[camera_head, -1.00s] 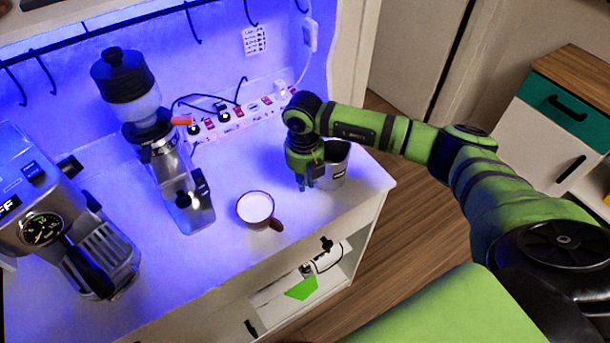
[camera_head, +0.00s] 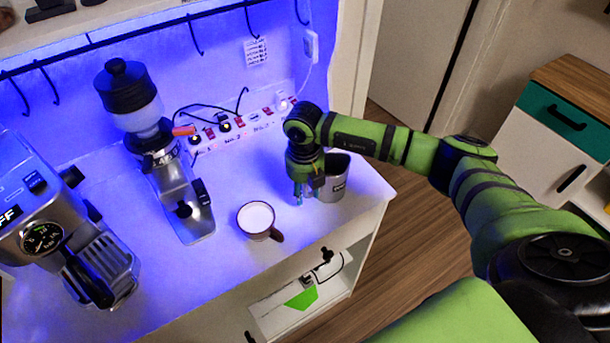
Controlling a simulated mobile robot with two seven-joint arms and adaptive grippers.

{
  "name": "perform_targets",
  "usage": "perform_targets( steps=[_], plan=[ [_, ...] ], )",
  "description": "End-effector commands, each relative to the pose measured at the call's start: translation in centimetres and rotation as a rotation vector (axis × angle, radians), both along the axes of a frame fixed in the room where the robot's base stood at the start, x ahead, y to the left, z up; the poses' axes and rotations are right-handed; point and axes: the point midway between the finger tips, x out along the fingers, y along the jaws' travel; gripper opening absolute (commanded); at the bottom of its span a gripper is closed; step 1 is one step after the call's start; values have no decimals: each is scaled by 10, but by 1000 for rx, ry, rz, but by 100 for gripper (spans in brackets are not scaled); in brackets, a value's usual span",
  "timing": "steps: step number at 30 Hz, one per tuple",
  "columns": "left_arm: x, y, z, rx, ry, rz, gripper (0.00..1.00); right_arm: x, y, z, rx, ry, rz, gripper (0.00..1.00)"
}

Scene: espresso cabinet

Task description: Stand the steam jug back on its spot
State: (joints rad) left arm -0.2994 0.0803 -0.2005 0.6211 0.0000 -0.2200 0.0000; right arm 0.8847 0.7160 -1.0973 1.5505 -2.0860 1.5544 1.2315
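The steam jug (camera_head: 337,184) is a grey metal jug with a dark inside and a small dark label. It stands upright on the right part of the white counter (camera_head: 225,262), near its right edge. My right gripper (camera_head: 302,196) points down at the jug's left side, with its fingertips low beside the jug. It overlaps the jug's left edge in the picture, and the jug's handle is hidden or too small to make out. I cannot tell whether the fingers are closed on it. My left gripper is not in view.
A brown cup (camera_head: 258,221) with white contents stands left of the jug. A grinder (camera_head: 170,180) and an espresso machine (camera_head: 65,235) stand further left. A power strip (camera_head: 245,123) with cables lies behind. A shelf with items is below the counter.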

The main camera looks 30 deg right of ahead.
Motion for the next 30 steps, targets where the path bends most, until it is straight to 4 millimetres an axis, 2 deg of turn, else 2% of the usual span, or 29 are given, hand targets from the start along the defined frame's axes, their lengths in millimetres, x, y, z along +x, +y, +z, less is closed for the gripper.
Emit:
perform_targets(
  steps=[9,15,21,30],
  plan=[
    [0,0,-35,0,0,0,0,1,1,62,-1,-10,2,38],
    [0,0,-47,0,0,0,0,0,2,97,0,-6,2,38],
    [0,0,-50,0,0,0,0,-1,2,111,0,-2,1,38],
    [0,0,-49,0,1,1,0,-1,2,112,0,-1,1,38]
  ],
)
